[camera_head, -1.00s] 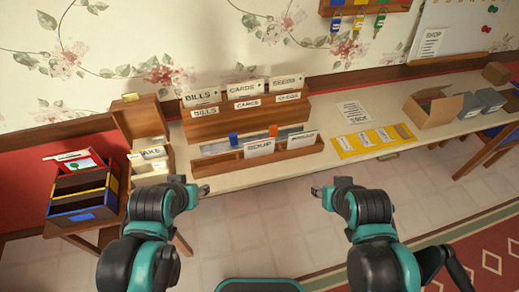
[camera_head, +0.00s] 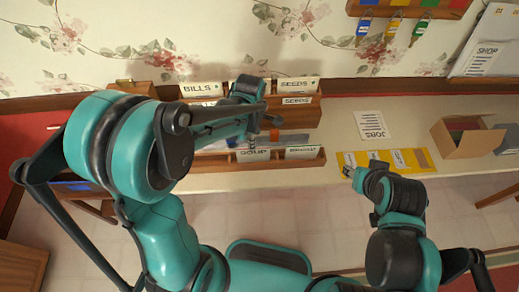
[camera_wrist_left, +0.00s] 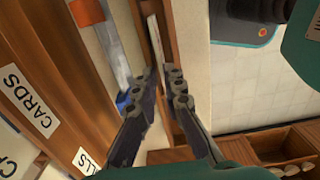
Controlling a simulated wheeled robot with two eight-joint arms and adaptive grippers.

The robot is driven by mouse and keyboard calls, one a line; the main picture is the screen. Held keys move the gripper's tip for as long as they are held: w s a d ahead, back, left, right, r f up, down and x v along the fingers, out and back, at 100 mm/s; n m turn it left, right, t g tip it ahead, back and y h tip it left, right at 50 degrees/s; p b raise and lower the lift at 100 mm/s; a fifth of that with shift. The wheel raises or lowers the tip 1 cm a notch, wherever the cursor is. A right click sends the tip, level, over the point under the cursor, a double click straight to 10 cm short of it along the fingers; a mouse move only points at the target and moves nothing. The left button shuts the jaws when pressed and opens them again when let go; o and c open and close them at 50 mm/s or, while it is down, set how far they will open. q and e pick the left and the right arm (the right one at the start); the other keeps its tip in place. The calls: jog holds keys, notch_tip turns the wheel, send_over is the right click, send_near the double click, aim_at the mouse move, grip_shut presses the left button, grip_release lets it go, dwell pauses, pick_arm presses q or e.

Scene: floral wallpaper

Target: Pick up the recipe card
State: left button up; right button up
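A low wooden rack (camera_head: 215,165) on the table holds two white cards: a left card (camera_head: 253,155) and a right card (camera_head: 303,152). Their lettering is too small to read surely, so I cannot tell which is the recipe card.
A tiered wooden holder (camera_head: 310,110) with labelled cards stands behind the rack. A jobs sheet (camera_head: 371,125) and an open cardboard box (camera_head: 468,137) are to the right.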

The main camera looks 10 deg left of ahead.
aim_at(253, 153)
pick_arm(q)
notch_tip(253, 153, down, 2)
jog(key=shift+s+f+b, duration=0.1)
jog(key=shift+b, duration=0.2)
notch_tip(253, 153, down, 5)
jog(key=shift+d+b, duration=0.15)
jog(key=shift+b, duration=0.95)
grip_shut()
